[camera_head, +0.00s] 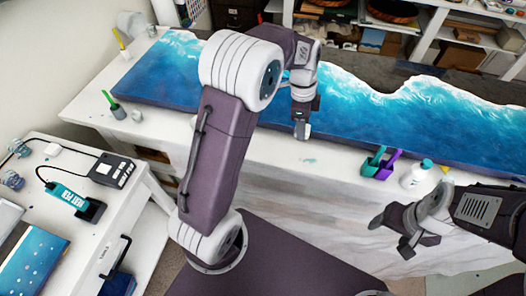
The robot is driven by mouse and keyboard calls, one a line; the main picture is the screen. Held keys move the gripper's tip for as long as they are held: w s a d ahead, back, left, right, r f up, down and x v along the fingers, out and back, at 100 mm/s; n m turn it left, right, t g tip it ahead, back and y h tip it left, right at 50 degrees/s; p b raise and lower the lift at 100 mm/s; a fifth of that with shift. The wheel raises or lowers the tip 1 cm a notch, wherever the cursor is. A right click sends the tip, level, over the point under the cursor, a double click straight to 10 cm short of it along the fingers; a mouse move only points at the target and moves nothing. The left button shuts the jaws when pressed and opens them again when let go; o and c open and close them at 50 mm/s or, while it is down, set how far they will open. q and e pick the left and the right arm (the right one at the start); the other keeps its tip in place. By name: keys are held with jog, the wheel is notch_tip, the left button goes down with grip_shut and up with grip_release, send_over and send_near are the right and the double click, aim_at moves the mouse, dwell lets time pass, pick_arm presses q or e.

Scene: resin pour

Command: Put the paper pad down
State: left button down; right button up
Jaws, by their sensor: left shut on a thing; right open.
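My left gripper (302,112) reaches over the long white table (285,165), at the front edge of the blue wave-patterned resin panel (350,108). It is shut on a small grey piece (301,131), which I take to be the paper pad; it is mostly hidden by the fingers. I cannot tell whether it touches the table. My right gripper (391,234) is open and empty in front of the table, at the lower right.
A teal cup (373,160) and a purple cup (388,166) stand right of my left gripper, beside a white bottle (417,175). A green-handled brush (110,101) stands at the left. A side table (132,190) holds a teal heat tool (69,196). The table front between is clear.

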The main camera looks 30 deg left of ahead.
pick_arm(q)
send_over(263, 150)
jog(key=f, duration=0.7)
jog(key=shift+a+p, duration=0.2)
jog(key=shift+p, duration=0.15)
notch_tip(263, 150, down, 4)
jog(key=shift+s+r, duration=0.15)
jog(key=shift+r, duration=0.1)
jog(key=shift+f, duration=0.25)
pick_arm(e)
jog(key=shift+s+a+r, duration=0.1)
jog(key=shift+a+r, duration=0.25)
jog(key=shift+r, duration=0.3)
pick_arm(q)
jog(key=shift+f, duration=0.1)
pick_arm(e)
jog(key=shift+f, duration=0.1)
pick_arm(q)
jog(key=shift+f, duration=0.1)
jog(key=c, duration=0.8)
grip_release()
jog(key=shift+c, duration=0.2)
